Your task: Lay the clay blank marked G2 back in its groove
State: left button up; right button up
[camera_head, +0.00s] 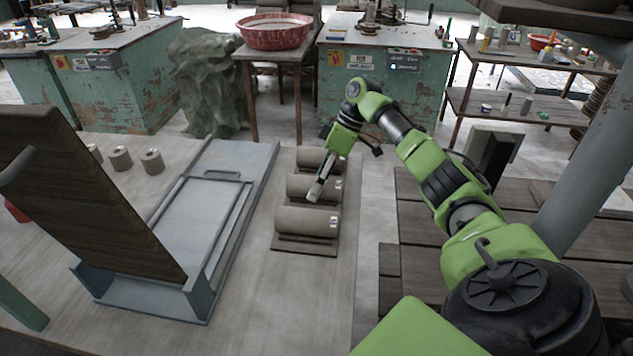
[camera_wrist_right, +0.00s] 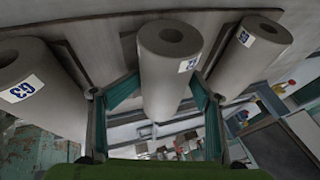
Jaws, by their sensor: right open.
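Three grey clay blanks lie in a row on wooden boards in the head view: a near one (camera_head: 300,221), a middle one (camera_head: 298,186) and a far one (camera_head: 310,157). My right gripper (camera_head: 316,190) is at the middle blank, open. In the right wrist view its teal fingers (camera_wrist_right: 165,92) stand on either side of the middle blank (camera_wrist_right: 165,75). That blank's label is too small to read surely. The left blank (camera_wrist_right: 42,100) there is marked G3; the right blank (camera_wrist_right: 245,55) has an unclear label. The groove under the middle blank is hidden. My left gripper is out of view.
A blue-grey metal frame (camera_head: 262,160) with a tilted dark board (camera_head: 85,205) stands left of the blanks. Several small clay cylinders (camera_head: 121,159) stand behind it. The tabletop (camera_head: 290,295) in front of the blanks is clear.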

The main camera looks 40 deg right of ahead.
jog(key=v, duration=1.1)
jog(key=shift+s+r, duration=0.15)
jog(key=shift+r, duration=0.2)
jog(key=shift+f, duration=0.1)
